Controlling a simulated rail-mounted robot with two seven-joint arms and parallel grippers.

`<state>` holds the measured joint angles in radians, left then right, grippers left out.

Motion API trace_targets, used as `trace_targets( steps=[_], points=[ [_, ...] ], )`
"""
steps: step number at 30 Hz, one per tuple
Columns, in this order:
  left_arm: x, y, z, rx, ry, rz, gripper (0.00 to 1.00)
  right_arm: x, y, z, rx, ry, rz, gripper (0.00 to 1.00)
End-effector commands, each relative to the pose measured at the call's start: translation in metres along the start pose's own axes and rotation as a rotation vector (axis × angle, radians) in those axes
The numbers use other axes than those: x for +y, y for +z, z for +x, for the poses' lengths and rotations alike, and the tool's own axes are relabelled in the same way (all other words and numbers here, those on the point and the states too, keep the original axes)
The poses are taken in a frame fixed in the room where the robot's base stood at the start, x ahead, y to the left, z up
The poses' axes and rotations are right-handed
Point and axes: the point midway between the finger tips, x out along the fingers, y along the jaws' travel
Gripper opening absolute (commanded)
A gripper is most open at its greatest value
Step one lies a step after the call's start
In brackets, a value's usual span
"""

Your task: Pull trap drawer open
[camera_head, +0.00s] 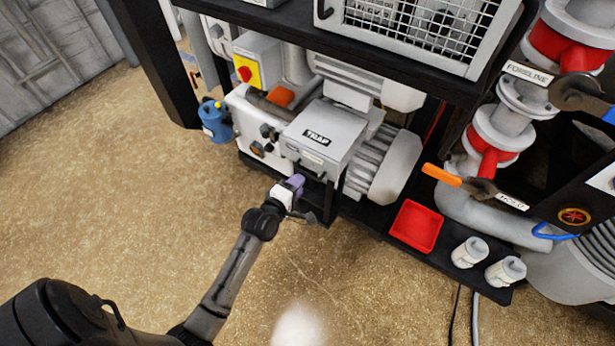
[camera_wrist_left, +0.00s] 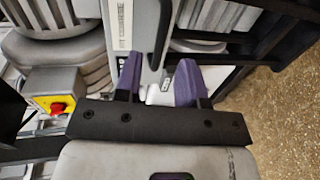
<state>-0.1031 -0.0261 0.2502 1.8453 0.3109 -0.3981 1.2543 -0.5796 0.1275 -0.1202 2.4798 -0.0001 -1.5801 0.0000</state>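The trap drawer (camera_head: 328,138) is a light grey box labelled TRAP, low in the furnace frame. Its front faces my left arm and looks closed, though I cannot tell for sure. In the left wrist view a pale grey box face with a dark strip (camera_wrist_left: 124,28) shows, with a black bar-like handle (camera_wrist_left: 161,38) beside it. My left gripper (camera_head: 293,184) is just below the box's front. In the left wrist view its purple fingers (camera_wrist_left: 160,78) stand apart, with the lower end of the bar reaching between them. Contact with it is not clear. My right gripper is not in view.
A yellow box with a red button (camera_head: 246,72) and a blue canister (camera_head: 215,120) are to the left. A red tray (camera_head: 416,226) and two white cylinders (camera_head: 469,252) stand on the black base shelf. An orange lever (camera_head: 441,175) juts out nearby. The floor in front is clear.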

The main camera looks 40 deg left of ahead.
Motion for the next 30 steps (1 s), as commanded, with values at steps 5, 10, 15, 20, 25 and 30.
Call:
trace_targets(
  steps=[5, 10, 15, 20, 25, 30],
  points=[
    [-0.002, 0.0, 0.03, -0.001, 0.0, 0.0, 0.37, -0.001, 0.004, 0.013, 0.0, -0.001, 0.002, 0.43],
    [-0.001, 0.0, 0.048, -0.001, 0.0, 0.0, 0.37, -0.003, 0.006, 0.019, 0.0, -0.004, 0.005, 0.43],
    [0.0, 0.0, 0.057, -0.001, 0.0, 0.0, 0.37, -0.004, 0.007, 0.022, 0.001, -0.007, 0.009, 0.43],
    [0.0, 0.0, 0.059, -0.001, -0.001, 0.0, 0.37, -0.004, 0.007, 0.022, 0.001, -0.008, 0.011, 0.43],
    [0.0, 0.0, 0.059, -0.001, -0.001, 0.0, 0.37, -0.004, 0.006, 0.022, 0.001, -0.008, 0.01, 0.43],
    [0.0, 0.0, 0.059, -0.001, -0.001, 0.0, 0.24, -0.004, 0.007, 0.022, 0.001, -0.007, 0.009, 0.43]
  ],
)
